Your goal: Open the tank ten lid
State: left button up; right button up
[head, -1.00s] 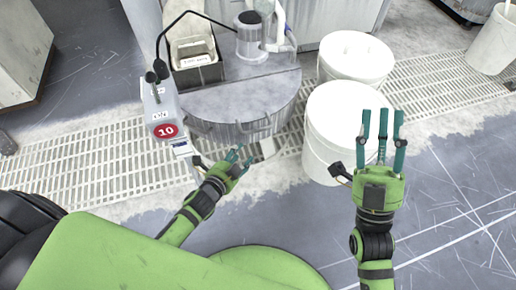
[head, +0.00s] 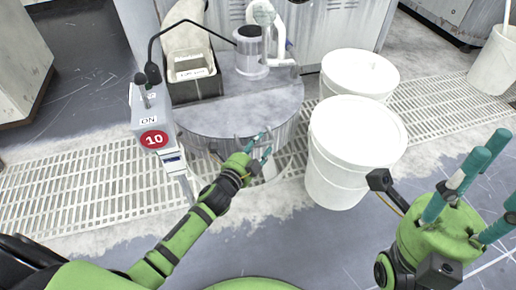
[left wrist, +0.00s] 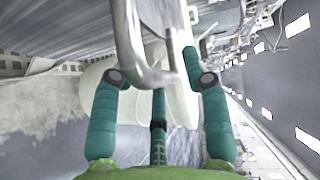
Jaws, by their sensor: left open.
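The tank ten lid (head: 235,108) is the round grey top of a low tank, beside a control box with a red "10" sign (head: 153,139). It looks flat and closed. A metal bar handle (left wrist: 135,45) is close in the left wrist view, in front of and between the open fingers of my left gripper (left wrist: 150,75). In the head view my left gripper (head: 264,146) is at the lid's front edge. I cannot tell whether it touches the handle. My right gripper (head: 476,182) is open and empty at the right, away from the tank.
Two white lidded buckets, a front one (head: 352,130) and a back one (head: 360,72), stand right of the tank. A dark open box (head: 196,86) and a grey cylinder with pipes (head: 251,52) sit on the tank top. Floor grating (head: 85,185) runs alongside.

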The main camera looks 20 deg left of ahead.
pick_arm(q)
grip_shut()
jog(key=shift+r+p, duration=0.35)
jog(key=shift+p, duration=0.2)
